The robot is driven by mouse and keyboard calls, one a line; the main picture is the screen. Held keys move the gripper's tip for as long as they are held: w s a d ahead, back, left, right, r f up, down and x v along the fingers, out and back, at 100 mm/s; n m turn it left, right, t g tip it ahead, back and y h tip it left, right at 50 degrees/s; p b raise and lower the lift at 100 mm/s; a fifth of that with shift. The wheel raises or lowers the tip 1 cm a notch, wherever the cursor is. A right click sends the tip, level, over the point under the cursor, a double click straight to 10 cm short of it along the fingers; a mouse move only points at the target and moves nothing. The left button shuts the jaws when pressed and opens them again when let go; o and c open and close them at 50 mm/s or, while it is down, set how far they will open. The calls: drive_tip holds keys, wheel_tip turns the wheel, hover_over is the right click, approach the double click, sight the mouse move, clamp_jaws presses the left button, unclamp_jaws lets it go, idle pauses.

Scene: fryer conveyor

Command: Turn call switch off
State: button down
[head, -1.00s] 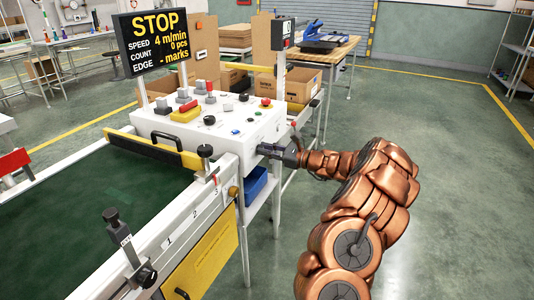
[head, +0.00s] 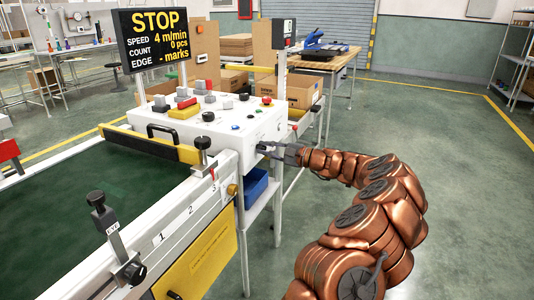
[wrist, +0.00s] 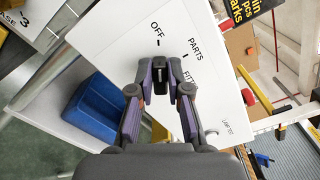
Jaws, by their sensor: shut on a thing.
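The call switch (wrist: 159,76) is a small black knob on a white panel in the wrist view. Printed labels OFF and PARTS, and a third partly hidden label, stand around it. The knob lies roughly in line with the OFF tick; its pointer is not clear. My gripper (wrist: 160,88) is shut on the knob, one finger on each side. In the head view my gripper (head: 272,151) is at the right-hand side face of the white control box (head: 232,140); the knob is hidden there.
A blue bin (head: 256,184) sits below the box and also shows in the wrist view (wrist: 92,110). A display (head: 158,40) reads STOP. Buttons cover the box top. The conveyor (head: 85,205) lies left; open floor lies right.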

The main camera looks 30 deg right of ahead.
idle(0.6)
drive_tip(key=c, duration=1.1)
unclamp_jaws()
drive_tip(key=v, duration=1.2)
drive_tip(key=shift+f, duration=0.1)
